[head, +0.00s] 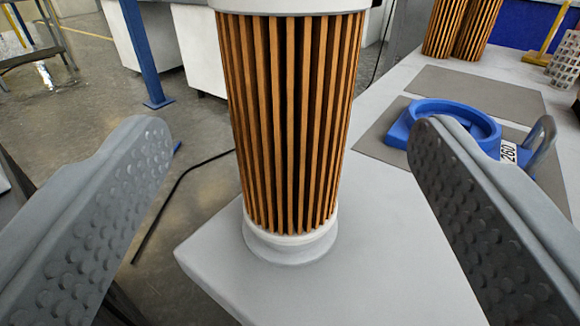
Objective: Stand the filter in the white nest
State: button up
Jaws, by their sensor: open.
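A tall filter (291,120) with brown-orange pleats stands upright near the corner of a light grey table. Its pale top cap is cut off by the upper picture edge. Its white lower rim sits on a round, light grey flared base; I cannot tell whether this base is part of the filter or a separate holder. My gripper (290,140) is open, with one studded grey finger at each side of the filter and visible gaps between. I cannot make out a clearly separate white nest.
A blue ring-shaped holder (398,134) with a "260" label lies on a grey mat at right. More pleated filters (462,28) stand behind, near a perforated pale basket (565,58). The table (390,255) is bare at front right; its left edge drops to the floor.

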aim_at(290, 92)
jog(key=shift+w, duration=4.05)
jog(key=c, duration=0.9)
jog(key=shift+r, duration=0.15)
jog(key=shift+r, duration=2.35)
